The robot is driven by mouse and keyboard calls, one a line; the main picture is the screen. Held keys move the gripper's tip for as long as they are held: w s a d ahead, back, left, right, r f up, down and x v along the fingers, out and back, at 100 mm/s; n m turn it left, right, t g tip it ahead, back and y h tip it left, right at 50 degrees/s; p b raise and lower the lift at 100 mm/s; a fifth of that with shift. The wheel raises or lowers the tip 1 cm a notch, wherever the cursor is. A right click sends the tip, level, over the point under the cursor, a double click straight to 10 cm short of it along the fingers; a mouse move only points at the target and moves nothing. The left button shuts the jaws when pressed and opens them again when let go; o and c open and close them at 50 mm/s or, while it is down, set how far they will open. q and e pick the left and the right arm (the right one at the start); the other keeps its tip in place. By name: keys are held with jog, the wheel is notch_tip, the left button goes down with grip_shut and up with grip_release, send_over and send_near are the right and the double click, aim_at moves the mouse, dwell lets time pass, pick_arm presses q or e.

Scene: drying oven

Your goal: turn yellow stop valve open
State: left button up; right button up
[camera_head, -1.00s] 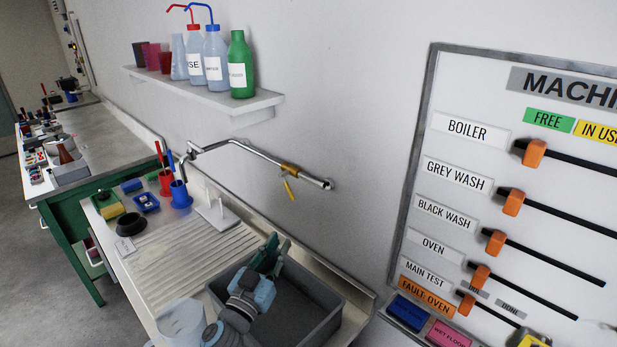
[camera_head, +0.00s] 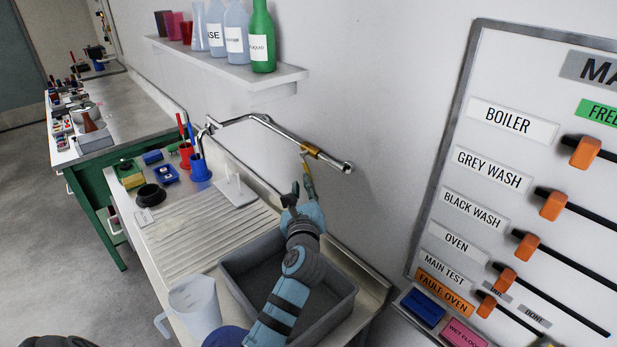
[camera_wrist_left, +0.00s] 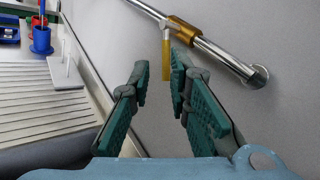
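The yellow stop valve has a brass body (camera_head: 312,151) on the chrome wall pipe, with a yellow lever (camera_head: 306,166) hanging down from it. In the left wrist view the brass body (camera_wrist_left: 185,31) is at the top, and the lever (camera_wrist_left: 167,60) hangs just beyond the fingers. My left gripper (camera_head: 301,189) is raised over the sink, just below the valve. In the wrist view its green-padded fingers (camera_wrist_left: 159,75) are apart with nothing held between them. The right fingertip overlaps part of the lever, so contact cannot be told. My right gripper is not in view.
A grey sink basin (camera_head: 330,307) lies under my left arm. A clear jug (camera_head: 195,305) stands at its left. A shelf (camera_head: 225,68) with bottles is above left. The machine board (camera_head: 455,190) is on the right wall. The wall around the valve is bare.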

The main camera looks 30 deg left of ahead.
aim_at(307, 169)
pick_arm(q)
jog(key=b+x, duration=0.1)
jog(key=x, duration=0.1)
jog(key=b+x, duration=0.1)
jog(key=x, duration=0.2)
jog(key=d+f+b+x, duration=0.1)
jog(key=x, duration=0.2)
jog(key=shift+w+f+b, duration=0.15)
jog(key=shift+w+b, duration=0.15)
jog(key=shift+b, duration=0.05)
jog(key=shift+a+r, duration=0.2)
jog(key=shift+r, duration=0.2)
jog(key=shift+w+f, duration=0.1)
jog(key=shift+w, duration=0.05)
grip_shut()
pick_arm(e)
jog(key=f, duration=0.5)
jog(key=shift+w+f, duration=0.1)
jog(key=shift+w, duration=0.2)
